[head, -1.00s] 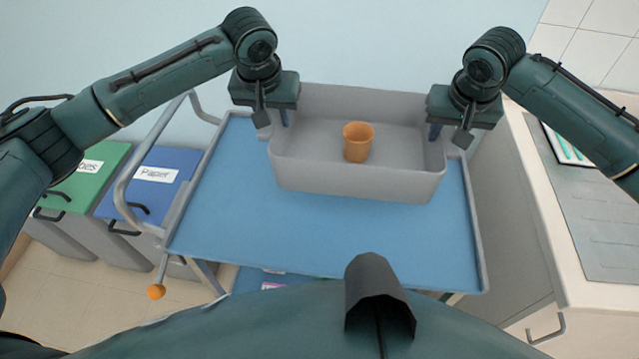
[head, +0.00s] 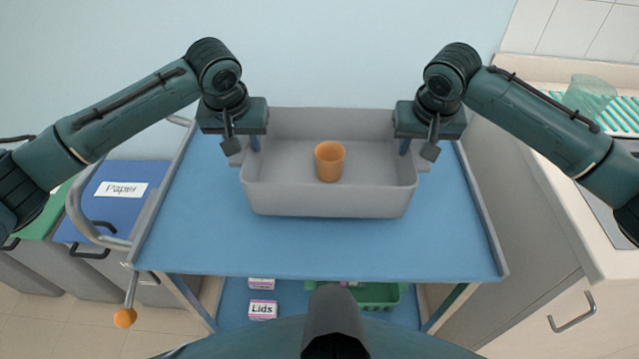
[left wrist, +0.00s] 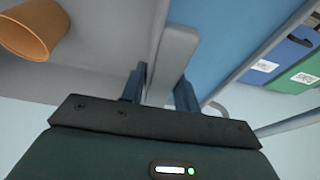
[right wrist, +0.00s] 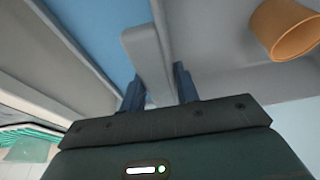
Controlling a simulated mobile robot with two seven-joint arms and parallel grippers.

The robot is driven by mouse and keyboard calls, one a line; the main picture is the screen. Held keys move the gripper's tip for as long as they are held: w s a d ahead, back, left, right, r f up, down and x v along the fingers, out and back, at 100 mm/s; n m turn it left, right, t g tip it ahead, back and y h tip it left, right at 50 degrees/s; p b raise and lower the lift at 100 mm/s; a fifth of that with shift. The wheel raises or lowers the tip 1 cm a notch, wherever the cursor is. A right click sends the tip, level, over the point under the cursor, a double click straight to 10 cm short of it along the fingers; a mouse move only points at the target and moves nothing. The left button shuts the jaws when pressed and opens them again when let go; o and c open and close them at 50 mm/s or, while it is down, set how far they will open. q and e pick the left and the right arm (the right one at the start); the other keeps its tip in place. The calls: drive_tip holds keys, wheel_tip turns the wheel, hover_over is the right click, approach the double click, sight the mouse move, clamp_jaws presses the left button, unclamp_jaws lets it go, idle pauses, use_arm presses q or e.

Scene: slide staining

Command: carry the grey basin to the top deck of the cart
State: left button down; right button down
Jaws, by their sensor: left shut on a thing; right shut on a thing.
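The grey basin (head: 330,202) is over the blue top deck (head: 310,249) of the cart, toward its far side; I cannot tell whether it touches the deck. It looks level. An orange cup (head: 329,162) stands inside it. My left gripper (head: 253,144) is shut on the basin's left end, with the grey rim (left wrist: 172,60) between its fingers in the left wrist view. My right gripper (head: 405,147) is shut on the right end, with the rim (right wrist: 150,60) between its fingers in the right wrist view. The basin's underside is hidden.
The cart's lower shelf holds boxes marked Lids (head: 262,309) and a green crate (head: 375,296). A blue Paper bin (head: 122,191) stands left of the cart. A counter (head: 560,215) stands close on the right. The near part of the top deck is clear.

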use_arm(q)
drive_tip(key=shift+f, duration=0.2)
use_arm(e)
drive_tip(key=shift+f, duration=0.2)
